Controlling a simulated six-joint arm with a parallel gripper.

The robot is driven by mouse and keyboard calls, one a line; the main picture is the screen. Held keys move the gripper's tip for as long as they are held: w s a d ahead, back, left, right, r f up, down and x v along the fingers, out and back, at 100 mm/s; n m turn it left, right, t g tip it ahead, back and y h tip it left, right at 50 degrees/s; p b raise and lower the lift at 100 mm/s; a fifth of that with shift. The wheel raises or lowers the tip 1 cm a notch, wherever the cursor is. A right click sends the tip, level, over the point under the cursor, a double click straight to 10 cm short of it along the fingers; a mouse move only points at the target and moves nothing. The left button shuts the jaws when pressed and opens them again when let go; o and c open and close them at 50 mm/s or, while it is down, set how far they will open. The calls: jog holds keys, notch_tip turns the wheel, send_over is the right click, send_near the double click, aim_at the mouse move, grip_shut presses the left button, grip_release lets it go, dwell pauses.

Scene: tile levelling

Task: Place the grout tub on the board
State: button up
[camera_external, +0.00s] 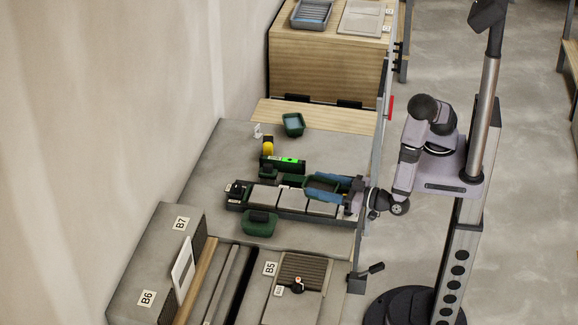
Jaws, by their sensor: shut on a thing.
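The board (288,212) is a long dark-framed strip with pale tiles on the grey bench. The held tub appears over the right half of the board and hides part of its tiles. I cannot tell whether the tub touches the board or is above it.
A black level with a green light (284,163) and a yellow tool (267,146) lie behind the board. A smaller green tub (293,124) stands farther back. A dark green block-like object (260,223) is in front of the board. The bench's left side is clear.

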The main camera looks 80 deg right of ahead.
jog(key=w+d+r+m+g+h+p, duration=0.1)
jog(key=w+d+m+h+p, duration=0.15)
jog(key=d, duration=0.85)
jog(key=w+d+r+m+g+h+p, duration=0.1)
jog(key=d+h+p, duration=0.2)
jog(key=d, duration=0.9)
jog(key=s+d+f+m+g+h, duration=0.1)
jog(key=s+d+m+g+h, duration=0.15)
jog(key=d, duration=0.55)
jog(key=s+d+f+m+g+h, duration=0.1)
jog(key=s+d+h, duration=0.1)
jog(key=s+d, duration=0.35)
jog(key=shift+w+d+f+b, duration=0.25)
jog(key=shift+d+f, duration=0.05)
jog(key=shift+f, duration=1.3)
jog(key=shift+w+d+f+b, duration=0.2)
jog(key=shift+d+f, duration=0.05)
jog(key=shift+f, duration=1.4)
jog(key=shift+w+d+f+b, duration=0.25)
jog(key=shift+d+f, duration=0.05)
jog(key=shift+f, duration=1.3)
jog(key=shift+f, duration=0.1)
jog(key=shift+f, duration=0.1)
jog(key=o, duration=1.2)
jog(key=shift+o, duration=0.2)
